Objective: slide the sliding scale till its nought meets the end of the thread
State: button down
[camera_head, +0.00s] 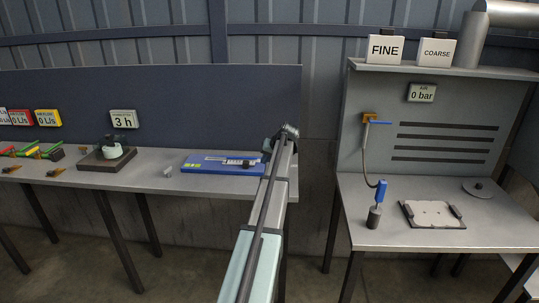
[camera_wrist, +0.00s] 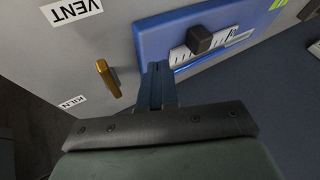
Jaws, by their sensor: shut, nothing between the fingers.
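The blue measuring board (camera_head: 222,168) lies on the left bench, just left of my arm's end. It also shows at the top of the wrist view (camera_wrist: 158,38). The white sliding scale (camera_wrist: 230,34) with dark marks sits on it and carries a black knob (camera_wrist: 199,40). A thin bright-blue line (camera_wrist: 208,58) runs along the scale's edge; I cannot tell whether it is the thread, nor where its end or the nought lies. My gripper (camera_wrist: 158,70) is shut and empty, its tips close to the board's near edge, apart from the knob. The arm partly covers the gripper in the head view.
A brass lever (camera_wrist: 108,78) stands left of my fingers, between the VENT label (camera_wrist: 72,10) and the KILN label (camera_wrist: 73,101). A small grey block (camera_head: 168,172) lies left of the board. A dark stand (camera_head: 106,158) is further left. A separate bench (camera_head: 450,225) stands right.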

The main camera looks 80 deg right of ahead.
aim_at(249, 163)
jog(key=w, duration=0.1)
jog(key=w+f, duration=0.1)
jog(key=w, duration=0.1)
jog(key=shift+d+f, duration=0.35)
jog(key=shift+w, duration=1)
jog(key=shift+w, duration=0.75)
